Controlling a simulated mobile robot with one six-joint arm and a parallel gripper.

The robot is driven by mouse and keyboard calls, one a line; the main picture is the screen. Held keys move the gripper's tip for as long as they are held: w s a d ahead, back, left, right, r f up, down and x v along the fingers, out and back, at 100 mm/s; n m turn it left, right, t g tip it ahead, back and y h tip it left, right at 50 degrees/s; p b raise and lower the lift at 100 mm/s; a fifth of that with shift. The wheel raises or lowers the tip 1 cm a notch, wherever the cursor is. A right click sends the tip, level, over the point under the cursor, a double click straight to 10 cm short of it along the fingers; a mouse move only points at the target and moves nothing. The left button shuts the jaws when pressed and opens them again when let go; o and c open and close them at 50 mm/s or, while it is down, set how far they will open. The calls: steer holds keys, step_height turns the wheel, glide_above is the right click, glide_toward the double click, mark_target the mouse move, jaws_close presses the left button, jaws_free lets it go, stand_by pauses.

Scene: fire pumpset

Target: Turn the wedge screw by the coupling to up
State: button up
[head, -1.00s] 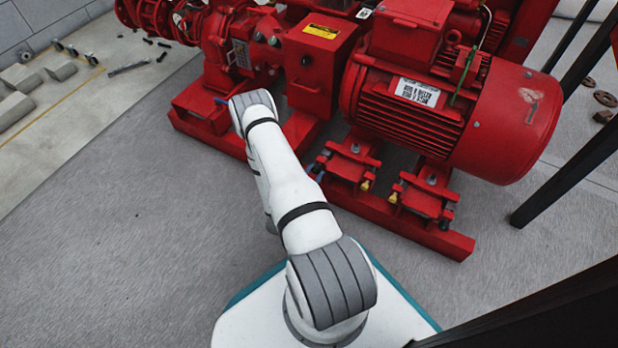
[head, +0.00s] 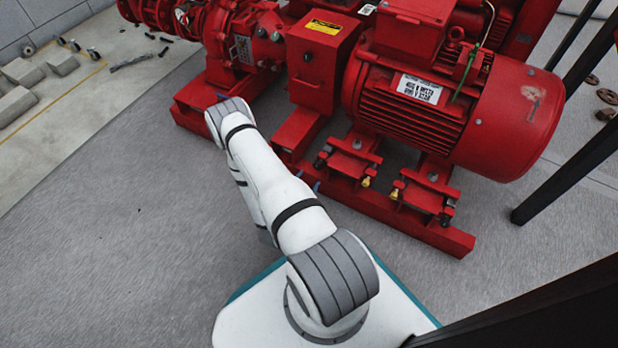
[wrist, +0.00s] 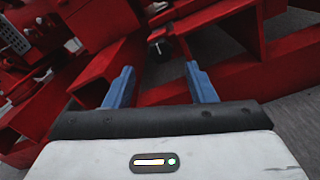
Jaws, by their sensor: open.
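The wedge screw by the coupling appears to be the small dark screw (head: 320,160) at the left side of the left motor foot in the head view. A small dark fitting on the red frame, probably the same screw, shows in the wrist view (wrist: 155,45), beyond the gap between my fingers. It is too small and blurred to read which way it points. My gripper (wrist: 160,78) is open and empty, its two blue fingers apart and short of the fitting. In the head view my arm hides most of the gripper.
The red motor (head: 455,110) and the coupling guard box (head: 320,60) stand above the red base frame (head: 415,225). Yellow-tipped screws (head: 366,182) sit by the motor feet. Dark posts (head: 570,150) stand at right.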

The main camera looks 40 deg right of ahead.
steer(key=shift+v, duration=2.4)
